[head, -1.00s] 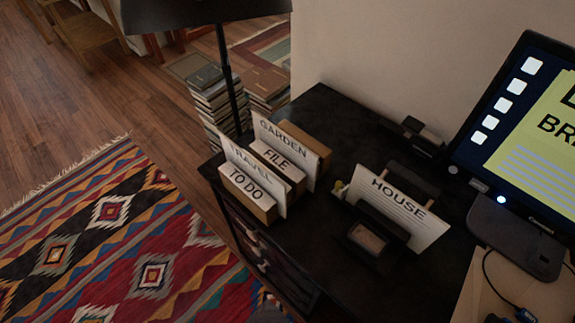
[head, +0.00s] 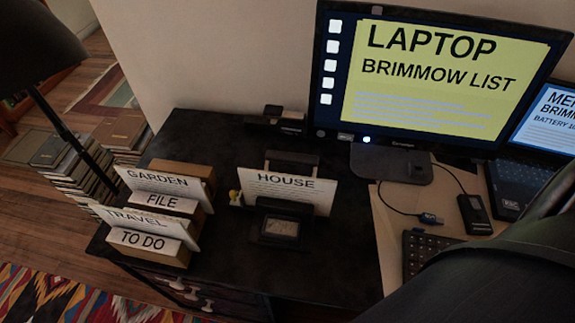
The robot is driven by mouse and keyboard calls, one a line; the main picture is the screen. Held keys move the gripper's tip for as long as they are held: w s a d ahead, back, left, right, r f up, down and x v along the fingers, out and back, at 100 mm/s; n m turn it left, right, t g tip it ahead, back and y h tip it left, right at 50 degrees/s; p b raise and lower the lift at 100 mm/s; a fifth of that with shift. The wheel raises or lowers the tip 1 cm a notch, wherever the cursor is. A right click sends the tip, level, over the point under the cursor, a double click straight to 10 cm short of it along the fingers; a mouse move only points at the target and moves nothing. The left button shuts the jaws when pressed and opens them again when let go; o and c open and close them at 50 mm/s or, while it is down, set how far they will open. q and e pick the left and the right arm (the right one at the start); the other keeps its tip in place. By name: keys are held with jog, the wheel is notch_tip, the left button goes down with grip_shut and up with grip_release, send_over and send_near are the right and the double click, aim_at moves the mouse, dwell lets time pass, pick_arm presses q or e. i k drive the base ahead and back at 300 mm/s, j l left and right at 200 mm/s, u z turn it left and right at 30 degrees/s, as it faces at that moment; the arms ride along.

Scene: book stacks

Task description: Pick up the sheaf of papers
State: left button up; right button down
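White papers marked HOUSE (head: 287,187) stand upright in a dark holder (head: 283,225) on the black desk. To the left, papers marked GARDEN (head: 160,182) and papers marked TRAVEL (head: 130,219) stand in a wooden sorter, with blocks labelled FILE (head: 161,201) and TO DO (head: 138,239). I cannot tell which of these papers is the task's sheaf. Neither of my grippers is in view.
A monitor (head: 430,80) stands at the back right, with a laptop (head: 535,150) beside it. A large dark form (head: 490,265) fills the lower right. A lamp (head: 35,50) and book stacks (head: 75,165) are at the left. The desk front (head: 325,265) is bare.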

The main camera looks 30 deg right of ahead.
aim_at(320, 193)
jog(key=z, duration=0.95)
